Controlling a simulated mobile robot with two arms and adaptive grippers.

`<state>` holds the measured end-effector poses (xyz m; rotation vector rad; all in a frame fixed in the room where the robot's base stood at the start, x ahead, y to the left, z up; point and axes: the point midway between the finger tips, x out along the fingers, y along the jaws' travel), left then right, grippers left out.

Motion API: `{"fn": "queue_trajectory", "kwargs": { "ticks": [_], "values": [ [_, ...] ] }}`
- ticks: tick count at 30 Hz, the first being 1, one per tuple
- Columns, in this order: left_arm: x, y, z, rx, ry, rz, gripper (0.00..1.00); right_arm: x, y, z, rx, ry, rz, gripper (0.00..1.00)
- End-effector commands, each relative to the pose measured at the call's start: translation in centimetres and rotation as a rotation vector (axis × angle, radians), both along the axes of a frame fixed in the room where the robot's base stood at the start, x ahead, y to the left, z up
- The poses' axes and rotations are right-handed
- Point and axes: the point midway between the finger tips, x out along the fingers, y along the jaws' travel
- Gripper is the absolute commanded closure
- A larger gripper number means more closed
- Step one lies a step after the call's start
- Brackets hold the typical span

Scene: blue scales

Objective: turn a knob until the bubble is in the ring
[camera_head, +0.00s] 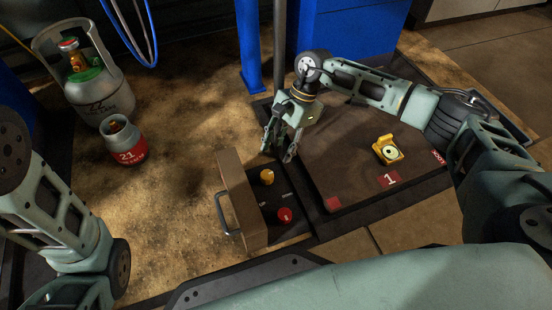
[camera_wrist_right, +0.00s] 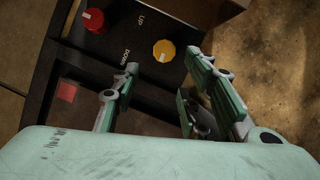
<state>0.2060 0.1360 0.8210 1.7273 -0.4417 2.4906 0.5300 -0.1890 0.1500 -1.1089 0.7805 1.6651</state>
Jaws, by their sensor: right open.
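A yellow knob (camera_head: 267,177) and a red knob (camera_head: 284,214) stand on a dark control panel beside the platform. My right gripper (camera_head: 278,152) is open and empty, pointing down just beyond the yellow knob in the head view. In the right wrist view, the yellow knob (camera_wrist_right: 164,53) lies ahead of the open fingers (camera_wrist_right: 162,62), apart from them, and the red knob (camera_wrist_right: 93,20) is farther left. A yellow bubble level (camera_head: 388,150) with a round dial sits on the platform; its bubble is too small to place against the ring. My left gripper is out of view.
The brown platform (camera_head: 345,180) bears a red plate marked 1. A brown upright panel with a metal handle (camera_head: 224,214) stands left of the knobs. Gas cylinders (camera_head: 98,90) stand at the upper left. A blue post and grey pole rise behind.

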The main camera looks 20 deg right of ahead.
Motion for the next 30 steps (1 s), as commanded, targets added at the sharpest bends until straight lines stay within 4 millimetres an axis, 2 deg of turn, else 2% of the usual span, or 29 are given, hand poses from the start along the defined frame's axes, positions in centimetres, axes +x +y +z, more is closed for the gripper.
{"fn": "queue_trajectory", "kwargs": {
  "ticks": [5, 15, 17, 20, 23, 25, 26, 27, 29, 30],
  "values": [
    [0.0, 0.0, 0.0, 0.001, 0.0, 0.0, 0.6, 0.1, -0.4, 1.2, 0.001, 0.001, 0.0, 0.6],
    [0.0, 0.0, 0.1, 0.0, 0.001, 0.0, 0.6, 0.0, -0.2, 1.3, 0.006, 0.004, 0.0, 0.59],
    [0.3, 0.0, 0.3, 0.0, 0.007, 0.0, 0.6, -0.4, 0.6, 1.6, 0.024, 0.015, -0.002, 0.59],
    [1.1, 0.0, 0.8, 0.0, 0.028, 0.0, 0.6, -2.4, 4.0, 2.8, 0.106, 0.067, -0.011, 0.59],
    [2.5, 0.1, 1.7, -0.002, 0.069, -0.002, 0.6, -6.3, 10.3, 5.9, 0.267, 0.185, -0.039, 0.59],
    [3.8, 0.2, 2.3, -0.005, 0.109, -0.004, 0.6, -10.3, 15.6, 9.9, 0.418, 0.321, -0.074, 0.59],
    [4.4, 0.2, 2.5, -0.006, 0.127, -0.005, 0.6, -12.1, 17.7, 12.1, 0.487, 0.391, -0.092, 0.59],
    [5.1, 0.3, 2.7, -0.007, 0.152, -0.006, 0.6, -14.3, 20.2, 15.3, 0.576, 0.491, -0.117, 0.59],
    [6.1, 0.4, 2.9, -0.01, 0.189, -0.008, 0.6, -17.5, 23.3, 20.8, 0.705, 0.655, -0.153, 0.59],
    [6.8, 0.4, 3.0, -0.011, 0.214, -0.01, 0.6, -19.4, 24.7, 24.8, 0.788, 0.776, -0.174, 0.59]
  ]
}}
